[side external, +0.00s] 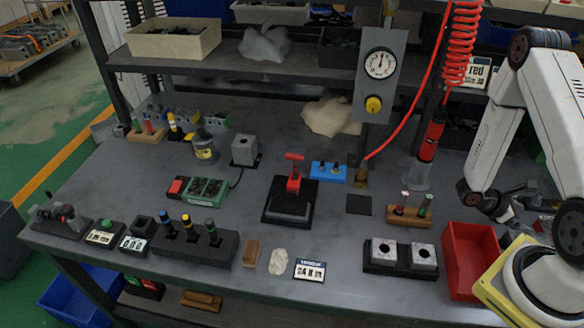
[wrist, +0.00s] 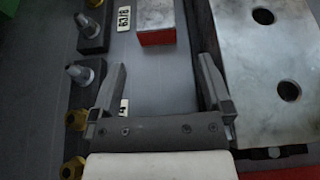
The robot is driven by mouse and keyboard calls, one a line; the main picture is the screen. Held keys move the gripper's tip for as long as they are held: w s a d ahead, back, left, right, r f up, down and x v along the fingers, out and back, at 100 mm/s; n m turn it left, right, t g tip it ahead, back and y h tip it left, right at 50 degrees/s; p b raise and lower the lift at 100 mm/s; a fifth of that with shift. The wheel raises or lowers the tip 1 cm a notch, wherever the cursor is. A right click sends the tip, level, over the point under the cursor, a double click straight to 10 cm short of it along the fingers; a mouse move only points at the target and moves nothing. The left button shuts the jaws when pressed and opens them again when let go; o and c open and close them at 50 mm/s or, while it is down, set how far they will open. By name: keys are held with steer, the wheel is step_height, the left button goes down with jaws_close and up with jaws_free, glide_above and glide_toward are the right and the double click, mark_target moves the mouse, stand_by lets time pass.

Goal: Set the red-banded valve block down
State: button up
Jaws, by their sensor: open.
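In the wrist view the red-banded valve block (wrist: 156,22) is at the top edge, with a pale metal top and a red band on its near face. Its far end is cut off by the frame. My gripper (wrist: 162,64) is open, with nothing between its fingers. The block shows just beyond the fingertips, within the span between them, and I see no finger touching it. In the side view my gripper (side external: 494,207) is low at the right, behind the red tray. I cannot clearly make out the red-banded block there.
In the wrist view a metal plate (wrist: 265,55) with holes lies close to the right finger. Fittings with brass parts (wrist: 80,75) stand on a dark rail at left. A red tray (side external: 449,262) and a black holder (side external: 400,270) with two metal blocks are nearby.

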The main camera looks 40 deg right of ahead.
mark_target(542, 226)
steer(key=shift+x, duration=1.15)
steer(key=shift+d+x, duration=0.2)
steer(key=shift+x, duration=2.4)
steer(key=shift+w+r, duration=0.1)
steer(key=shift+w, duration=0.05)
jaws_close()
